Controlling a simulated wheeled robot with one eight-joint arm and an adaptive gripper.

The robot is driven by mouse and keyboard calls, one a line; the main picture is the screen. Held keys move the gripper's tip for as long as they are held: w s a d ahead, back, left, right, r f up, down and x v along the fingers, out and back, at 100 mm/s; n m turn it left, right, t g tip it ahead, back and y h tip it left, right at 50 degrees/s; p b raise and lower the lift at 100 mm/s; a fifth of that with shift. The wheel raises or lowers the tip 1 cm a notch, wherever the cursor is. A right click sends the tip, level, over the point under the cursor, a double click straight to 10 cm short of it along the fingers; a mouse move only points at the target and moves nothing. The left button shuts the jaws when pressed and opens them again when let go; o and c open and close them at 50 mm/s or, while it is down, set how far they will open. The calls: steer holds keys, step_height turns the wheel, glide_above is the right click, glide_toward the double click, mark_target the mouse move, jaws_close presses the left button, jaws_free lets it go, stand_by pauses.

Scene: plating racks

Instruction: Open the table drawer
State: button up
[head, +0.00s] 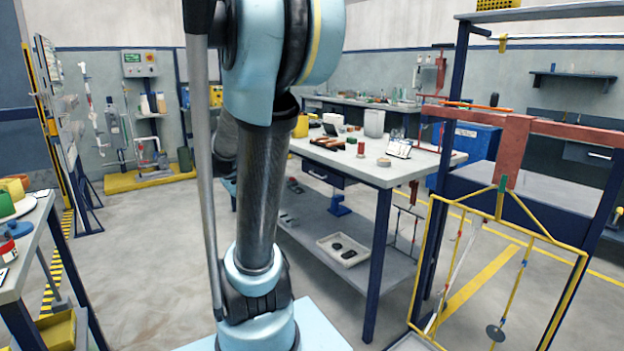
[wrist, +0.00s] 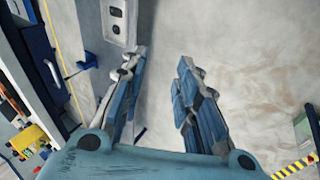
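The work table (head: 400,175) stands right of my arm in the head view, with a pale top and dark blue legs. Its drawer (head: 323,174) is under the top and looks shut, with a light handle on a dark front. My arm hides part of the table's left end. In the wrist view a dark blue front with a pale handle, seemingly the drawer (wrist: 40,52), is at the upper left. My gripper (wrist: 162,58) is open and empty, with bare floor between its fingers. It is right of the drawer front and apart from it.
The table's lower shelf (head: 312,244) holds a pale tray (head: 342,249). A yellow frame rack (head: 432,255) stands at the front right. Another table (head: 38,222) with coloured items is at the left edge. Open floor (head: 145,255) lies between them.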

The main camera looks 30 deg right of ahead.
steer(key=w+d+f+h, duration=0.2)
steer(key=w+d+h, duration=0.8)
steer(key=w+d, duration=1.3)
steer(key=w+f+x, duration=0.1)
steer(key=x, duration=1.4)
steer(key=shift+n+g, duration=0.3)
steer(key=shift+g, duration=0.1)
steer(key=shift+d+f, duration=0.1)
jaws_close()
